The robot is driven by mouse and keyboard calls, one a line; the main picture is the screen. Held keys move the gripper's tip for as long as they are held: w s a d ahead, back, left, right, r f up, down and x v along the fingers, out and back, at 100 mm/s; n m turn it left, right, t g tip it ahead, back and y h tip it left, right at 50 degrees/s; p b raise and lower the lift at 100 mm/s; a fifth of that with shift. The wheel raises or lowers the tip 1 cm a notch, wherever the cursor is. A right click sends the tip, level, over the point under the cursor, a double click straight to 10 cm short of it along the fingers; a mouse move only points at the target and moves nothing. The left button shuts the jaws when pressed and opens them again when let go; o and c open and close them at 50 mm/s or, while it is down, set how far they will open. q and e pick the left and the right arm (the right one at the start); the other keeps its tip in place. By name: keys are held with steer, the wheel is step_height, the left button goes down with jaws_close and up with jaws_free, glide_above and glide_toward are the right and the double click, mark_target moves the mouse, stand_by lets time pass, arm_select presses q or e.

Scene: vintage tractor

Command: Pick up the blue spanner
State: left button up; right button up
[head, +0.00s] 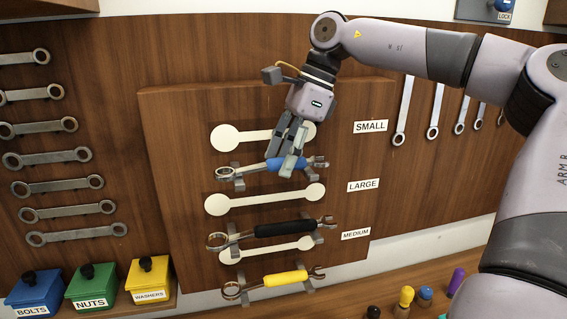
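The blue spanner (272,165) lies level on two small hooks on the wooden board (160,150), below the top white spanner outline. My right gripper (286,163) reaches down from above, with its fingers at the blue grip in the middle of the spanner. The fingers overlap the grip, and I cannot tell whether they press on it or how far apart they are. The spanner's ends show on both sides of the fingers. My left gripper is not in view.
A black-handled spanner (285,228) and a yellow-handled spanner (285,278) hang lower on the board. Labels SMALL (370,127), LARGE (364,185) and MEDIUM (356,233) are at right. Blue, green and yellow boxes (148,279) stand lower left. Plain spanners (48,156) hang at left.

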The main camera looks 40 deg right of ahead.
jaws_close()
stand_by(0.4)
